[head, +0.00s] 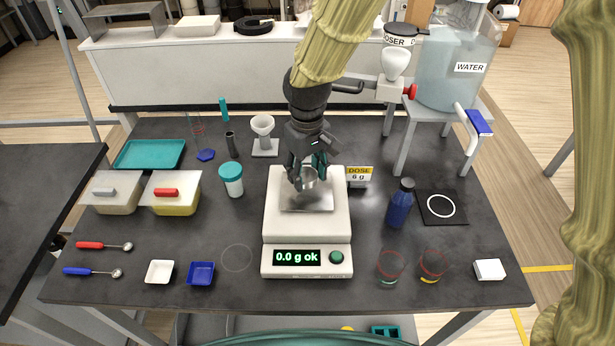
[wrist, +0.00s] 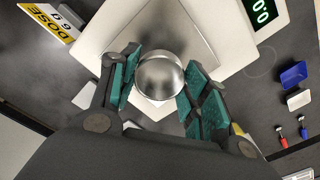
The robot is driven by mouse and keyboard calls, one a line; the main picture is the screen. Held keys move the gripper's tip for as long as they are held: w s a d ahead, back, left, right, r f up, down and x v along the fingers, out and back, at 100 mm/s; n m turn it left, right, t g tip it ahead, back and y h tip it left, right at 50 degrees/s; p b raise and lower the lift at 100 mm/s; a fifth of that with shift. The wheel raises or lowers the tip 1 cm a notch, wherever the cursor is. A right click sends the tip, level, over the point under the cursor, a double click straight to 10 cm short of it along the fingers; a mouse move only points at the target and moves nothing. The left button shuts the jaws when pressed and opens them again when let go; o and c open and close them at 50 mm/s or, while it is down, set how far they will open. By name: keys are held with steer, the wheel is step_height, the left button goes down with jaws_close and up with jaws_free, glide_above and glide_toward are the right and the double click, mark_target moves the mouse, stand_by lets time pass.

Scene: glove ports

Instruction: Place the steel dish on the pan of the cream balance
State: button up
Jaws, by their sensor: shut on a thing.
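The steel dish (wrist: 160,75) is a small round shiny bowl held between the teal pads of my gripper (wrist: 157,88). It also shows in the head view (head: 309,177), partly hidden by the fingers. My gripper in the head view (head: 309,172) points down over the pan, shut on the dish. The cream balance (head: 307,235) stands mid-table, its display reading "0.0 g ok". Its square steel pan (head: 308,203) lies under the dish and shows bare in front of it. I cannot tell whether the dish touches the pan or hangs just above it.
A "DOSE 6 g" sign (head: 359,174) stands close right of the balance. A blue bottle (head: 400,203) is further right, and a teal-lidded jar (head: 231,179) is to the left. Two clear cups (head: 391,266) sit front right. The water tank and doser (head: 395,65) rise behind.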

mark_target(307, 180)
steer(key=shift+f+p, duration=0.35)
steer(key=shift+f, duration=1)
steer(key=shift+f, duration=0.1)
steer(key=o, duration=1)
steer(key=shift+c, duration=0.2)
step_height(307, 180, up, 12)
steer(key=b, duration=0.2)
